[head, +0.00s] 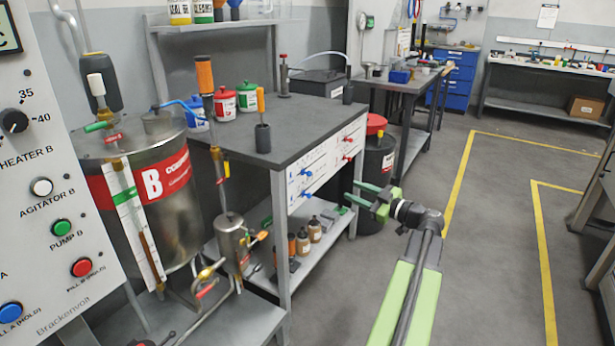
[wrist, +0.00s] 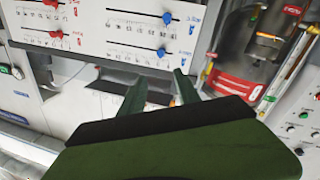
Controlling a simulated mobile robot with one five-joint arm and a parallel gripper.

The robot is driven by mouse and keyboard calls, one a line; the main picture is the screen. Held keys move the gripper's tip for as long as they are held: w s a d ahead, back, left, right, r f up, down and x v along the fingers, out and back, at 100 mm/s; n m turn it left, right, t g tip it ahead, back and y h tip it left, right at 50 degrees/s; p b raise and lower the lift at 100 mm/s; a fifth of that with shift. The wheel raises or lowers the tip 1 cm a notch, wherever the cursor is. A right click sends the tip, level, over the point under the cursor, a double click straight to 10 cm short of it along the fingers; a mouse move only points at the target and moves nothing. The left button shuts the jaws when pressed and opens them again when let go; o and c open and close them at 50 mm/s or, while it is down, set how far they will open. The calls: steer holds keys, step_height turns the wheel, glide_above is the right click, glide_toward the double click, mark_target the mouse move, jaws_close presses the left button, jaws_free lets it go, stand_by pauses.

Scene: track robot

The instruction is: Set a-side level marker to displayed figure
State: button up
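A white panel (head: 327,160) on the front of the grey bench carries scales with two blue sliders (head: 305,171) and two red sliders (head: 348,139). The wrist view shows the panel upside down, with a blue slider (wrist: 161,52) and a red slider (wrist: 57,35) on ruled scales. I cannot read which belongs to the a-side. A display (head: 6,30) is cut off at the head view's top left; its figure is unreadable. My gripper (head: 352,193) is open and empty in front of the panel's right end. Its fingers show apart in the wrist view (wrist: 160,77).
Tank B (head: 160,180) and its pipes stand left of the bench. A control panel (head: 45,200) with knobs and buttons fills the left edge. A dark drum with a red lid (head: 377,160) stands behind my gripper. The floor to the right is clear.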

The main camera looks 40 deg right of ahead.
mark_target(310, 174)
steer(key=w, duration=0.6)
steer(key=w+a, duration=0.1)
steer(key=w, duration=1)
steer(key=shift+w+a, duration=0.25)
steer(key=shift+w, duration=0.05)
jaws_close()
stand_by(0.4)
